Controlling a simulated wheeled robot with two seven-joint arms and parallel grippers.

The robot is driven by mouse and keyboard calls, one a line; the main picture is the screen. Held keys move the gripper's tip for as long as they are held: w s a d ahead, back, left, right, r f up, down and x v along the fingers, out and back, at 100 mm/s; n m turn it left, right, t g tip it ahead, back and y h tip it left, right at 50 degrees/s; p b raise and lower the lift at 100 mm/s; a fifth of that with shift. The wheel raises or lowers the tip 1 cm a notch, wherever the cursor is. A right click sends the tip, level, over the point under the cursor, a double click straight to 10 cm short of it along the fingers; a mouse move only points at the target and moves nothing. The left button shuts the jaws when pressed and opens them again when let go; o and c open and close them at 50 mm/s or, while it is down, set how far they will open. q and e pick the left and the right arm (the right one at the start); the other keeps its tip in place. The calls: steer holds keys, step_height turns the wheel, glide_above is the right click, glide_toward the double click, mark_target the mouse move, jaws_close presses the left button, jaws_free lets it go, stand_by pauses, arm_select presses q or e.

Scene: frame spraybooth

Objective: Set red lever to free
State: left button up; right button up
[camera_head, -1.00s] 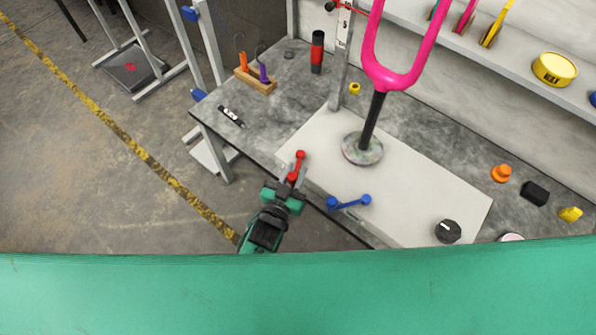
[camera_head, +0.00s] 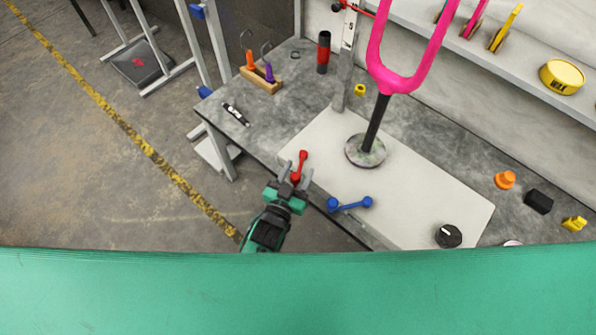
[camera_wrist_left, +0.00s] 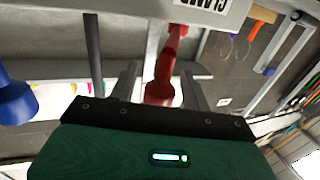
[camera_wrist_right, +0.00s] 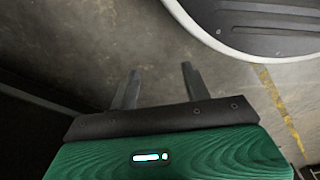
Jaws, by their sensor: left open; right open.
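The red lever (camera_head: 301,164) is on the front edge of the white board, at its left end, with a round knob at each end. In the left wrist view the red lever (camera_wrist_left: 163,75) stands between the two fingers, below a label partly reading "CLAMP". My left gripper (camera_head: 296,178) is open, its fingers on either side of the lever's near end; I cannot tell whether they touch it. My right gripper (camera_wrist_right: 158,82) is open and empty over the floor in the right wrist view, and is not seen in the head view.
A blue lever (camera_head: 349,204) is to the right on the same board edge. A pink fork on a black post (camera_head: 375,125) rises from the white board (camera_head: 440,185). A black dial (camera_head: 448,236) is at the board's right. A tool block (camera_head: 262,80) stands at the back left.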

arm_select(q)
steer(key=v, duration=1.3)
steer(key=shift+s, duration=0.35)
arm_select(e)
steer(key=shift+w+a+r, duration=0.2)
steer(key=shift+w+r, duration=0.25)
steer(key=shift+r, duration=0.25)
arm_select(q)
steer(key=shift+a, duration=0.1)
